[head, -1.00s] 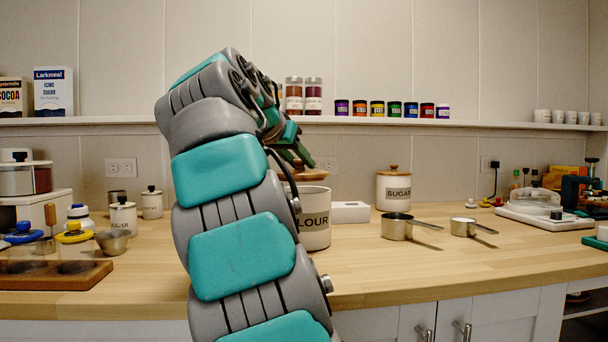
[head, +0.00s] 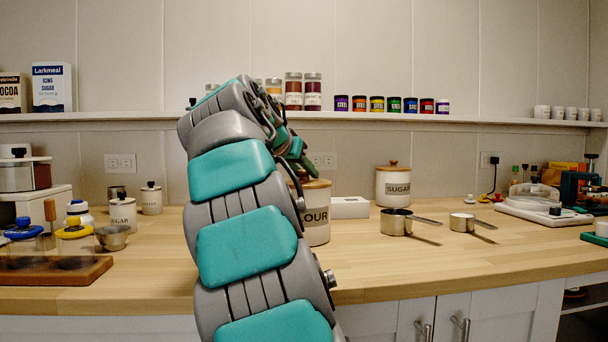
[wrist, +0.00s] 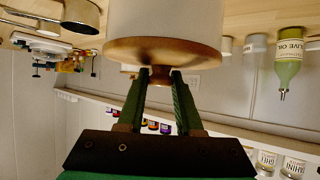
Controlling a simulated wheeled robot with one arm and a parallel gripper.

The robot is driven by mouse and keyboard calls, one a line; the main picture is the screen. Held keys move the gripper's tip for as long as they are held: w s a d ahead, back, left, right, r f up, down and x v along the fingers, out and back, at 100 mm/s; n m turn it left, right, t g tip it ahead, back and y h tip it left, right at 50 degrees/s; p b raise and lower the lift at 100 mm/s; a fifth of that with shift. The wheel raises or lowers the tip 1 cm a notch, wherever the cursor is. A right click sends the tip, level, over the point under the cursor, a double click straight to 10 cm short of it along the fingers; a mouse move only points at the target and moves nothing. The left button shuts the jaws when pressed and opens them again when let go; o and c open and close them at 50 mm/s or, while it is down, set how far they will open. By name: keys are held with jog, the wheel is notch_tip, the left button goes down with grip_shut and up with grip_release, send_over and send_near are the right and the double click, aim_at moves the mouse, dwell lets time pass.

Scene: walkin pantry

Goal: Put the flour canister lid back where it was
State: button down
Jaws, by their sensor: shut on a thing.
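The flour canister (head: 316,220) is a white cylinder standing on the wooden counter, partly hidden behind my arm. Its round wooden lid (head: 319,184) lies level on its top. In the wrist view, which is upside down, the lid (wrist: 125,52) sits against the mouth of the canister (wrist: 165,20), with no clear gap. My gripper (wrist: 160,74) is shut on the lid's knob, one green finger on each side. In the head view my gripper (head: 302,168) is just above the lid, partly hidden by my arm.
A white box (head: 349,208) is close beside the flour canister. A shelf (head: 400,120) with jars runs behind. Bare counter lies in front.

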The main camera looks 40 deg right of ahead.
jog(key=shift+f, duration=0.15)
jog(key=c, duration=0.6)
grip_release()
jog(key=shift+o, duration=0.2)
jog(key=v, duration=1.2)
